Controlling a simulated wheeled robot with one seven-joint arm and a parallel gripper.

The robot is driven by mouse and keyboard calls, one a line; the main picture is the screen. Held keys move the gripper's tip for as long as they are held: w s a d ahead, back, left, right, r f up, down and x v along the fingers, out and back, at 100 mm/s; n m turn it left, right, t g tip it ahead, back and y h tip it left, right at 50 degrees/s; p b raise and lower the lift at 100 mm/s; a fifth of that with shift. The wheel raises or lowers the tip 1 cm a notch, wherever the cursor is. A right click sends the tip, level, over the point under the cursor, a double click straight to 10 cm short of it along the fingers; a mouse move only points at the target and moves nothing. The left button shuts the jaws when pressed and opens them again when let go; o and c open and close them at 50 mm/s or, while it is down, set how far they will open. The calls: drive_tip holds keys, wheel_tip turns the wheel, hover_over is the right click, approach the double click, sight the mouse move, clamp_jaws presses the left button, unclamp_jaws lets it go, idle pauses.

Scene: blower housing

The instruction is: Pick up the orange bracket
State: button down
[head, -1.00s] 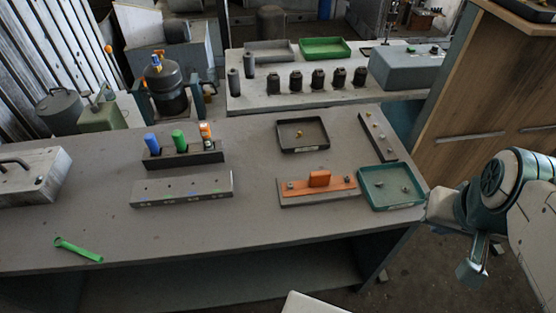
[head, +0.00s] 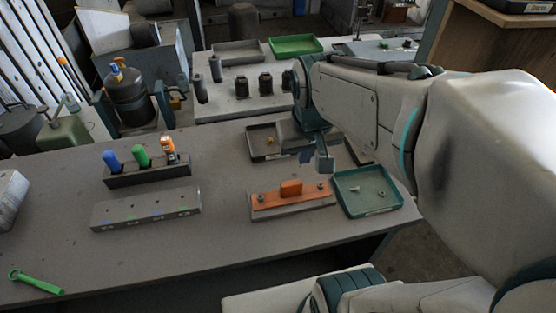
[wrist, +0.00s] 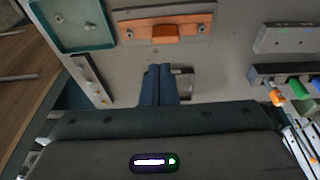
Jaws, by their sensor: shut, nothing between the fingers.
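The orange bracket (head: 275,199) is a flat strip with a raised block in its middle and a round fastener near each end. It lies on a grey base plate (head: 312,206) near the table's front right. In the wrist view the bracket (wrist: 190,27) is at the top, beyond my fingers. My gripper (head: 318,165) hangs above the table behind and to the right of the bracket, apart from it. In the wrist view my gripper (wrist: 161,70) shows its two blue fingers together, with nothing held.
A teal tray (head: 368,210) with small parts is right of the bracket. A dark tray (head: 258,155) is behind it, partly hidden by my arm. A grey block (head: 147,209) and a rack with coloured cylinders (head: 146,178) stand left. A green wrench (head: 36,282) lies at front left.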

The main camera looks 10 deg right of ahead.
sight(290, 181)
drive_tip(key=w+f+g+b, duration=0.2)
drive_tip(key=w+f+g, duration=0.1)
drive_tip(key=w+f, duration=0.9)
drive_tip(key=f, duration=0.5)
drive_tip(key=w+f, duration=0.1)
drive_tip(key=f, duration=0.2)
drive_tip(key=shift+a+p, duration=0.2)
drive_tip(key=shift+p, duration=0.2)
drive_tip(key=s, duration=0.1)
drive_tip(key=s+p, duration=0.1)
drive_tip(key=shift+s+f, duration=0.2)
drive_tip(key=shift+s, duration=0.2)
drive_tip(key=shift+s+f, duration=0.15)
drive_tip(key=shift+s, duration=0.5)
drive_tip(key=shift+d, duration=0.1)
